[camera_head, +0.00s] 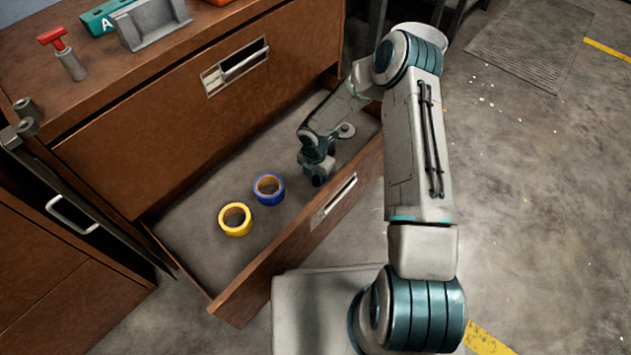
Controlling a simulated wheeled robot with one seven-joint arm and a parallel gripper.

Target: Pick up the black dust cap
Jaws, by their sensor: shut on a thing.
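My gripper (318,172) is low inside the open drawer (190,215), near its right end and close to the front panel. It is shut on a small dark thing at its tips, which looks like the black dust cap (320,181). The cap is mostly hidden by the gripper, and I cannot tell whether it touches the drawer floor.
A yellow tape roll (235,219) and a blue tape roll (269,189) lie in the drawer left of my gripper. A grey disc (345,131) lies behind it. The drawer's front panel (290,235) and the cabinet face (160,130) bound the space.

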